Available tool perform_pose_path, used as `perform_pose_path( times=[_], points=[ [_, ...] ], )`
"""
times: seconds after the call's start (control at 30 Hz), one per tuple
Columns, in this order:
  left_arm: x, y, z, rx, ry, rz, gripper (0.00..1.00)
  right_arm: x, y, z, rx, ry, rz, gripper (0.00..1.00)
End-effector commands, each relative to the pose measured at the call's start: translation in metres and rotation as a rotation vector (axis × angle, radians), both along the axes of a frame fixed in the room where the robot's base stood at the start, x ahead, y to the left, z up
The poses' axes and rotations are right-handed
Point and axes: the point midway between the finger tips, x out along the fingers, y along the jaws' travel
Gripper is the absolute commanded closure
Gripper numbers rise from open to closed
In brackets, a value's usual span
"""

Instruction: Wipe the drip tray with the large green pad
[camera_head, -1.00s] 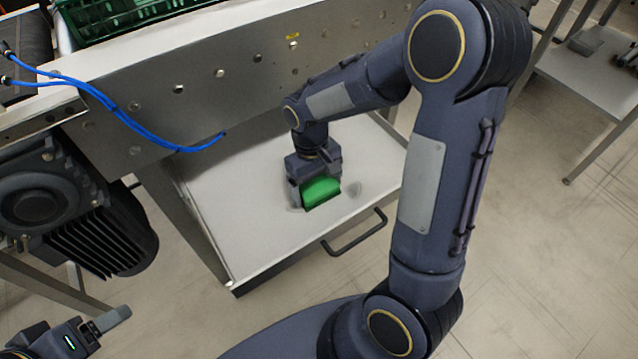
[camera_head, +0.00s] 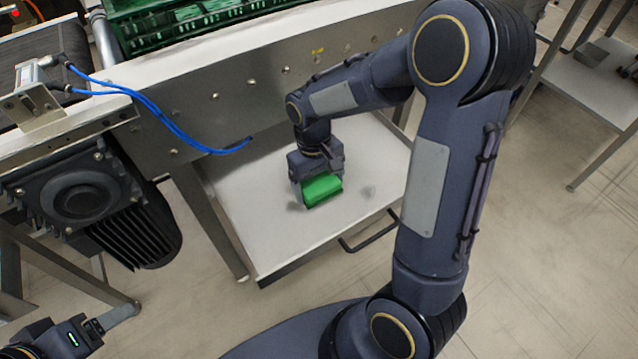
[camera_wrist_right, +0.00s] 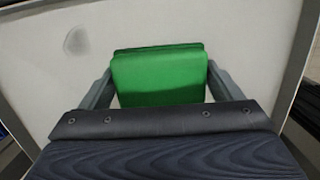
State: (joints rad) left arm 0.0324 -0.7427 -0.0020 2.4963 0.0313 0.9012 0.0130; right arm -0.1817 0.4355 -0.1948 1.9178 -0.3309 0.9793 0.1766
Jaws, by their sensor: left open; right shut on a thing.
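The drip tray (camera_head: 262,240) is a pale, shallow pull-out tray under the conveyor, with a dark handle at its front. The large green pad (camera_head: 323,188) is in my right gripper (camera_head: 318,180), which is shut on it over the middle of the tray. In the right wrist view the pad (camera_wrist_right: 158,76) sits between both fingers; I cannot tell whether its underside touches the tray. My left gripper (camera_head: 122,316) is open and empty at the lower left, away from the tray.
The conveyor's metal side (camera_head: 230,105) stands right above the tray's back, with blue hoses (camera_head: 165,115) hanging from it. A dark motor (camera_head: 90,200) is left of the tray. A green crate (camera_head: 185,22) is on the conveyor. A side table (camera_head: 590,85) stands at right.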

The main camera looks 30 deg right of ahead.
Motion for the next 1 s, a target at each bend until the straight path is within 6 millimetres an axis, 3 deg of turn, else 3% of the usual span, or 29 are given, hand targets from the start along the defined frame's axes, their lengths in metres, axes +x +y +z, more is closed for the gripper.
perform_pose_path(
  times=[0.03,0.3,1.0],
  points=[
    [0.000,0.000,0.009,0.000,0.000,0.000,0.31,0.001,0.000,0.009,0.000,0.000,0.000,0.36],
    [0.000,0.000,0.027,0.000,0.000,0.000,0.31,0.003,-0.001,0.029,0.000,0.000,0.000,0.36],
    [0.000,0.000,0.031,0.000,0.000,0.000,0.31,0.002,-0.001,0.030,-0.001,0.001,-0.001,0.36]
  ],
)
